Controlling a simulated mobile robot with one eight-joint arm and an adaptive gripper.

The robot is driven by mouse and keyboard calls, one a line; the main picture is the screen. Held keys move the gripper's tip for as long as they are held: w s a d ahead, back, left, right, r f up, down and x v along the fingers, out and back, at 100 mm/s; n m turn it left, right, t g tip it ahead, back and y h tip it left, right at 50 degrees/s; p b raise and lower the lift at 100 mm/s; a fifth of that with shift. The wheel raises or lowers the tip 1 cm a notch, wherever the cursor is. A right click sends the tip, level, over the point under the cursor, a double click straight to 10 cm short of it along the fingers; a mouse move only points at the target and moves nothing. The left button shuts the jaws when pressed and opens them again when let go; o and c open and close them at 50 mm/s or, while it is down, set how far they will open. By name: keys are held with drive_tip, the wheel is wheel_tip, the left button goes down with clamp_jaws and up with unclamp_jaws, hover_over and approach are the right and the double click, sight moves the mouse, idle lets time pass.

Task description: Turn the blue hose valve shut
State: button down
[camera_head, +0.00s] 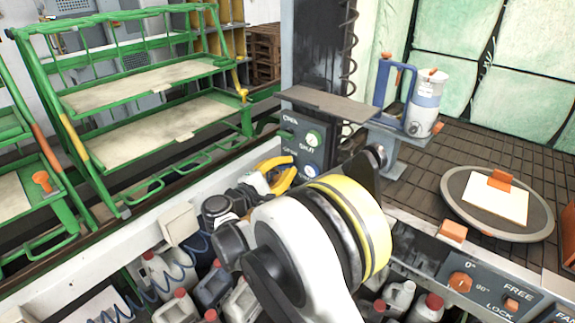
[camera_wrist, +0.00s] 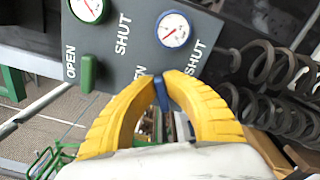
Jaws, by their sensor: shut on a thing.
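The blue hose valve (camera_wrist: 161,94) is a small blue lever on a dark panel (camera_wrist: 125,42). It lies below the blue-rimmed gauge (camera_wrist: 173,30), near a partly covered OPEN label and a SHUT label to the right. My gripper (camera_wrist: 163,84) has its yellow fingers closed on the lever from both sides. The lever points roughly up and down in the wrist view, tilted slightly; its lower end shows between the fingers. In the head view my gripper (camera_head: 277,172) is at the front of the panel (camera_head: 300,130), and the blue lever cannot be made out.
A green lever (camera_wrist: 88,74) with a green-rimmed gauge (camera_wrist: 87,8) sits left of the blue one. Black coiled hose (camera_wrist: 275,75) hangs at the right. In the head view, a shelf plate (camera_head: 330,103) juts out above the panel, and several jugs (camera_head: 213,286) stand below my arm.

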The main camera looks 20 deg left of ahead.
drive_tip(key=m, duration=0.5)
drive_tip(key=shift+w+f, duration=0.1)
drive_tip(key=shift+f, duration=0.1)
drive_tip(key=shift+m, duration=0.3)
drive_tip(key=c, duration=1.8)
unclamp_jaws()
drive_tip(key=o, duration=0.3)
drive_tip(key=shift+w, duration=0.1)
drive_tip(key=shift+o, duration=0.2)
drive_tip(key=shift+f, duration=0.1)
